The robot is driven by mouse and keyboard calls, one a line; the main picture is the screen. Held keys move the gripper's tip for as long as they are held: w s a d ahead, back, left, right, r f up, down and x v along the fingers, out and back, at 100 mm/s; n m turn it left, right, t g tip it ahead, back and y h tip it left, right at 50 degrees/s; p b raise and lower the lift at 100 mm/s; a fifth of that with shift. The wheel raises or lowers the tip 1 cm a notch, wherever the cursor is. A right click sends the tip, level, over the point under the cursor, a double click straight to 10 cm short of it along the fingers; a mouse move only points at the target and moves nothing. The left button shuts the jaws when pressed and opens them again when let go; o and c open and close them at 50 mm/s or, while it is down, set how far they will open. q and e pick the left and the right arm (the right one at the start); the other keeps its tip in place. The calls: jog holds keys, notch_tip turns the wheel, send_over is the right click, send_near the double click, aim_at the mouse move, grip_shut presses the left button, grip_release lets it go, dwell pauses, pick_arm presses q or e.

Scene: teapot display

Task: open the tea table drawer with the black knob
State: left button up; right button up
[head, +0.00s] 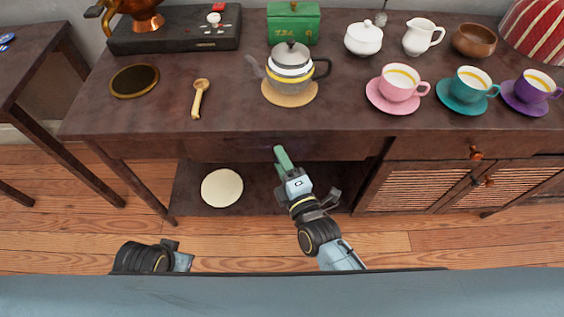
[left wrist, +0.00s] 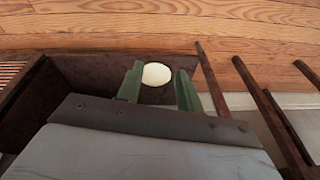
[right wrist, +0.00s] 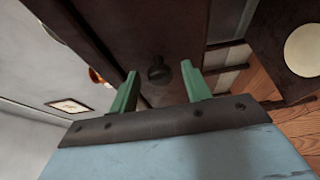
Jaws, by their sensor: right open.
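The tea table (head: 140,112) is dark brown wood, with a drawer front (head: 235,148) under its top edge. That drawer looks shut. The black knob (right wrist: 159,73) shows in the right wrist view on the dark drawer front, in line with the gap between my fingers. My right gripper (head: 282,158) is open in front of this drawer; it also shows in the right wrist view (right wrist: 160,88). The knob is hidden in the head view, and I cannot tell how close the fingertips are to it. My left gripper (left wrist: 160,88) is open and empty, low before the table.
A teapot (head: 290,72) stands on a round mat above the drawer. Pink (head: 398,88), teal and purple cups stand at the right. Another drawer has an orange-brown knob (head: 475,153). A pale disc (head: 222,188) lies on the lower shelf (head: 185,190).

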grip_shut()
jog(key=shift+s, duration=0.1)
